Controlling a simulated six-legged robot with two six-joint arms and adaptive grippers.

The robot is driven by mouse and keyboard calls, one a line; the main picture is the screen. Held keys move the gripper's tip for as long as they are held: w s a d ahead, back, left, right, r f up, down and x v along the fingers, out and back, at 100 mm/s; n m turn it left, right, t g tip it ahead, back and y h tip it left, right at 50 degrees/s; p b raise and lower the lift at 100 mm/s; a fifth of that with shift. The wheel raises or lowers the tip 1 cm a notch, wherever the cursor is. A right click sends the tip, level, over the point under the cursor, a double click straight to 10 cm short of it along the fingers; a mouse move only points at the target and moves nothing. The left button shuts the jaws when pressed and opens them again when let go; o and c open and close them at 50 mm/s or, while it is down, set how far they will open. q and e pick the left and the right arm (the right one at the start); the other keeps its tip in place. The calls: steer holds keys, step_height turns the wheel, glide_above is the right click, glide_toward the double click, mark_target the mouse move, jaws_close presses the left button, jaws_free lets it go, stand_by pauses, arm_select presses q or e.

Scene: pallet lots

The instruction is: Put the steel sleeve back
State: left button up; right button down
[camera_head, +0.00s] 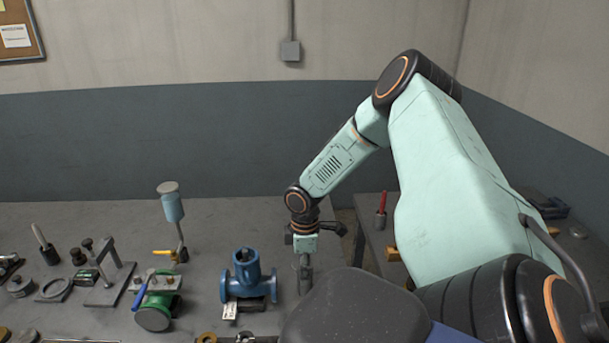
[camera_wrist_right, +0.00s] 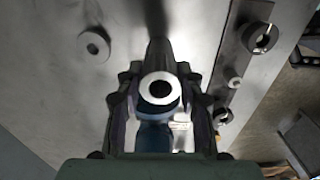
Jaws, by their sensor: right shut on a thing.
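My right gripper (camera_head: 304,262) points down over the bench, just right of a blue flanged valve body (camera_head: 249,284). In the right wrist view its two dark fingers (camera_wrist_right: 160,100) are shut on a round steel sleeve (camera_wrist_right: 147,90), seen end-on as a bright ring with a dark bore. A blue part (camera_wrist_right: 153,135) shows behind the sleeve; I cannot tell if they touch. In the head view the sleeve is not clearly distinct from the fingers. My left gripper is not in view.
A green pump-like part (camera_head: 157,305) and a blue-topped stand (camera_head: 172,207) are left of the valve. A dark plate (camera_wrist_right: 222,80) carries a split collar (camera_wrist_right: 259,38). A second bench at right holds a red-handled tool (camera_head: 382,208).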

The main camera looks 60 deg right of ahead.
steer(key=f+b, duration=0.1)
steer(key=f, duration=0.2)
steer(key=shift+s+f, duration=0.15)
steer(key=shift+s, duration=0.05)
steer(key=shift+w, duration=0.1)
steer(key=shift+f, duration=0.1)
steer(key=c, duration=1.2)
jaws_free()
steer(key=o, duration=0.4)
steer(key=shift+c, duration=0.2)
